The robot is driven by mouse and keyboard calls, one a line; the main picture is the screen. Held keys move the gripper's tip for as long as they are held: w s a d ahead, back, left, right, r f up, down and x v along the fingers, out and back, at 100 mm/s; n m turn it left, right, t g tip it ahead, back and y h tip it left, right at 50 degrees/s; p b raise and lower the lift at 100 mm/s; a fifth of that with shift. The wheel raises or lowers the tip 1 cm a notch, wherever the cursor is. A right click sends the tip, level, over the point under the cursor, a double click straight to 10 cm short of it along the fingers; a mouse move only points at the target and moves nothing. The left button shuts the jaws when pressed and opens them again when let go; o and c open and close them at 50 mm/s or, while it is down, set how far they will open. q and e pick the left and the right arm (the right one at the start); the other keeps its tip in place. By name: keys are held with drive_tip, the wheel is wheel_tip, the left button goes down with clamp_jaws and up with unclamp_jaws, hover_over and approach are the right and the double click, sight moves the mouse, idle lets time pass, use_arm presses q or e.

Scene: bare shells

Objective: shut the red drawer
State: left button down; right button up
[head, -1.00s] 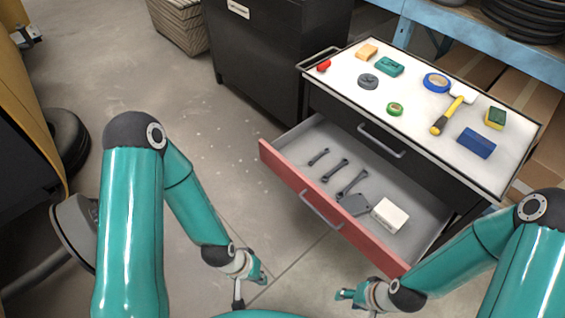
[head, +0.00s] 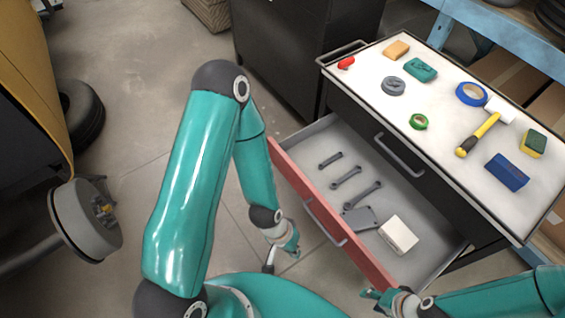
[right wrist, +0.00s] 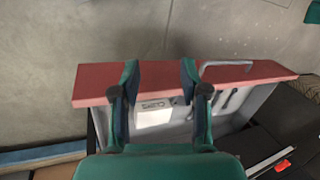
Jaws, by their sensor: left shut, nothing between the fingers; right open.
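The red drawer (head: 291,182) stands pulled out of the dark cabinet. Its grey tray holds several dark wrenches (head: 347,177), a dark flat piece (head: 360,218) and a white box (head: 398,235). The drawer has a grey bar handle (head: 322,222) on its red front. My left gripper (head: 281,256) is shut and empty, in front of the drawer and low, apart from the handle. My right gripper (head: 378,298) is open near the front's right end. In the right wrist view, its open fingers (right wrist: 158,80) overlap the red front (right wrist: 90,84); contact cannot be told.
Another dark cabinet (head: 290,55) stands behind. A grey reel (head: 85,220) and a tyre (head: 80,115) are at left.

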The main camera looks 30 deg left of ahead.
drive_tip(key=shift+o, duration=1.2)
drive_tip(key=shift+f, duration=0.3)
drive_tip(key=o, duration=0.7)
wheel_tip(320, 180, down, 6)
drive_tip(key=b, duration=0.6)
drive_tip(key=shift+w, duration=0.1)
use_arm(q)
drive_tip(key=n+t+b, duration=0.8)
drive_tip(key=n+b, duration=1.4)
drive_tip(key=n, duration=0.8)
approach(288, 164)
drive_tip(key=shift+y, duration=0.3)
drive_tip(key=x, duration=0.4)
drive_tip(key=s+f+x, duration=0.1)
drive_tip(key=x, duration=0.1)
drive_tip(key=shift+r, duration=0.1)
drive_tip(key=shift+w+d, duration=0.2)
drive_tip(key=shift+w, duration=0.55)
use_arm(e)
drive_tip(key=shift+a+f, duration=0.1)
drive_tip(key=shift+f, duration=10.5)
